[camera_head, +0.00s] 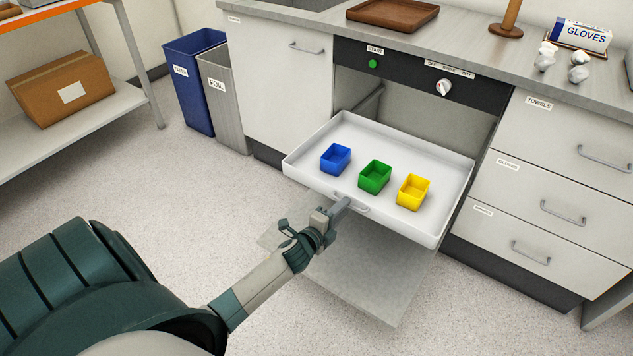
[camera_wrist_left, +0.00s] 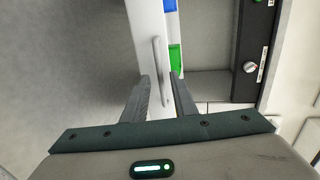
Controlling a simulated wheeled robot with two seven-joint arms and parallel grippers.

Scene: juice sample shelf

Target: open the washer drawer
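The washer drawer (camera_head: 300,164) is a white, shallow, tray-like drawer, pulled out from under the counter. A blue bin (camera_head: 336,159), a green bin (camera_head: 375,177) and a yellow bin (camera_head: 413,192) stand in it. My left gripper (camera_head: 342,207) is at the drawer's front, by its handle (camera_head: 362,209). In the left wrist view, the handle (camera_wrist_left: 158,62) runs into the gap between the two fingers of the left gripper (camera_wrist_left: 161,78). The fingers are apart, with space visible beside the handle. My right gripper is not in view.
A lowered panel (camera_head: 385,275) hangs out below the drawer. The control strip has a green start button (camera_head: 373,64) and a knob (camera_head: 443,87). A drawer stack (camera_head: 545,170) stands at right, blue (camera_head: 188,85) and grey (camera_head: 222,100) bins at left. The floor in front is clear.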

